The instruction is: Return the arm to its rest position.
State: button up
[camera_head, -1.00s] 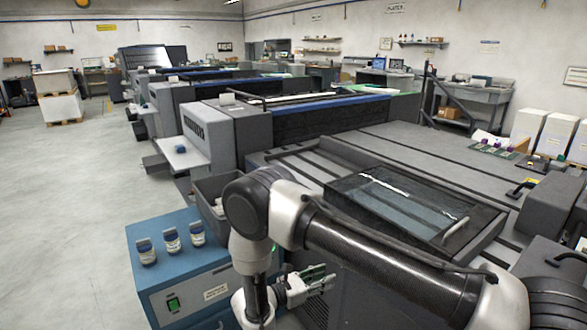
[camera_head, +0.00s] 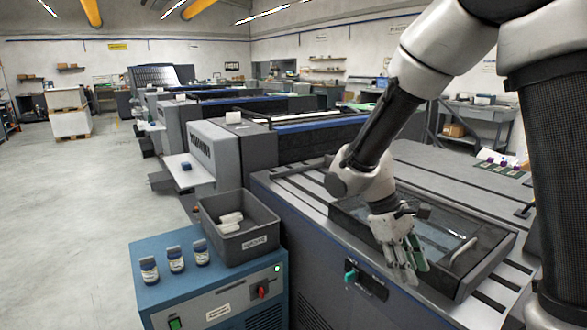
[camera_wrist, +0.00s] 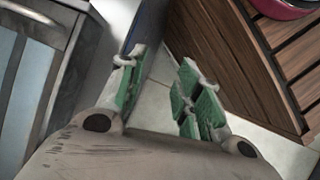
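My arm crosses the right side of the head view, raised and bent, with its forearm slanting down to the left. My gripper (camera_head: 411,272) hangs from it, pointing down, in front of the dark-framed glass panel (camera_head: 442,238) on the near machine. In the wrist view my gripper (camera_wrist: 158,72) shows two green-padded fingers set apart, with nothing held between them. The exact gap between gripper and machine cannot be told.
A blue cabinet (camera_head: 207,289) holds three small blue-capped bottles (camera_head: 175,259) and a grey bin (camera_head: 239,246) with white items inside. The near machine (camera_head: 340,283) has a teal knob. Floor (camera_head: 75,220) at the left is clear. Wooden slats (camera_wrist: 285,62) show at right in the wrist view.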

jog(key=s+d+r+m+t+y, duration=0.2)
jog(key=s+d+r+m+t, duration=0.2)
jog(key=r, duration=0.4)
jog(key=s+d+r+m+t+y, duration=0.2)
jog(key=s+d+r+m+t, duration=0.1)
jog(key=s+d+r, duration=0.3)
notch_tip(320, 180, up, 2)
jog(key=shift+s+d+r+m+t+y, duration=0.2)
jog(key=shift+d+m+t+y, duration=0.25)
jog(key=shift+d, duration=0.3)
dwell(1.8)
